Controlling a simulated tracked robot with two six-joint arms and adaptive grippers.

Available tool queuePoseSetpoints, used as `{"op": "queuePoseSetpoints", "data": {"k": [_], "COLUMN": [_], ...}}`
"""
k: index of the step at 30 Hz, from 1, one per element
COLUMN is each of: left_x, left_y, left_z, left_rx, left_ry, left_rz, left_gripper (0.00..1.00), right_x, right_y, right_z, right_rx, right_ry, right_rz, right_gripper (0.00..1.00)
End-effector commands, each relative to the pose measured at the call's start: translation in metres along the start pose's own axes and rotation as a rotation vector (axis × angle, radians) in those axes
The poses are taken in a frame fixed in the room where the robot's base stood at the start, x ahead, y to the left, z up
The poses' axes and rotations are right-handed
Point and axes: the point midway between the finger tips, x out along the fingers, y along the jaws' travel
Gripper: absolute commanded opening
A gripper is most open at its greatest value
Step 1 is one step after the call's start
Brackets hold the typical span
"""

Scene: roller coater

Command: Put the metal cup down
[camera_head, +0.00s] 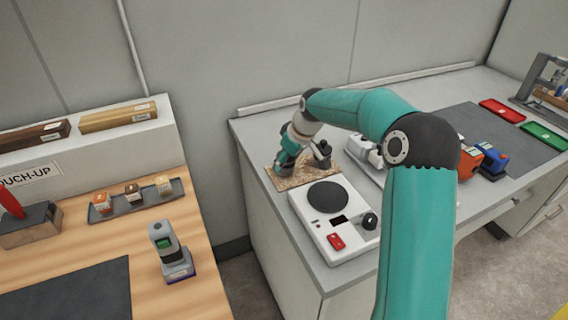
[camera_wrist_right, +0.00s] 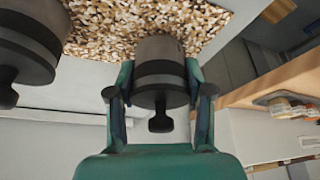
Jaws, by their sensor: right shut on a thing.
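The metal cup (camera_wrist_right: 158,52) is grey with a dark band and a black handle. In the right wrist view it sits between the fingers of my right gripper (camera_wrist_right: 160,78), which is shut on it. The cup's far end is against the speckled cork mat (camera_wrist_right: 105,22) in the picture; I cannot tell whether it touches. In the head view my right gripper (camera_head: 288,158) is low over the cork mat (camera_head: 318,178), at its left part, and largely covers the cup. My left gripper is not in view.
A second, similar cup (camera_wrist_right: 25,50) stands close by, left in the wrist view. A white hot plate (camera_head: 308,222) with a round black top (camera_head: 326,196) and black knob (camera_head: 370,221) is in front of the mat. A wooden bench (camera_head: 205,290) is across a gap at left.

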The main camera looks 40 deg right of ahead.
Motion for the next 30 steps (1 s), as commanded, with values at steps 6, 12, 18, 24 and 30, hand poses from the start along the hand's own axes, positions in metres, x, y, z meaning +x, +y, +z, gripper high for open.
{"op": "queuePoseSetpoints", "data": {"k": [6, 12, 18, 24, 30], "left_x": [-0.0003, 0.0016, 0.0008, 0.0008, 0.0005], "left_y": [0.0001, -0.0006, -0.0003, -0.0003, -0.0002], "left_z": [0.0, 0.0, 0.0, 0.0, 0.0], "left_rx": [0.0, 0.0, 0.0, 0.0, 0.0], "left_ry": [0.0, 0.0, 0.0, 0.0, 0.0], "left_rz": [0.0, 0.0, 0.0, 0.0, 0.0], "left_gripper": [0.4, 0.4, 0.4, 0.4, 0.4], "right_x": [0.0058, 0.008, 0.0073, 0.0073, -0.0012], "right_y": [0.0004, 0.0001, 0.0, -0.0002, 0.0], "right_z": [0.0023, 0.0035, 0.003, 0.0029, 0.0016], "right_rx": [0.001, 0.001, 0.0, 0.0, 0.0], "right_ry": [0.002, 0.0, 0.0, 0.0, 0.003], "right_rz": [0.001, 0.0, 0.0, 0.0, 0.001], "right_gripper": [0.07, 0.53, 0.76, 0.76, 0.76]}}
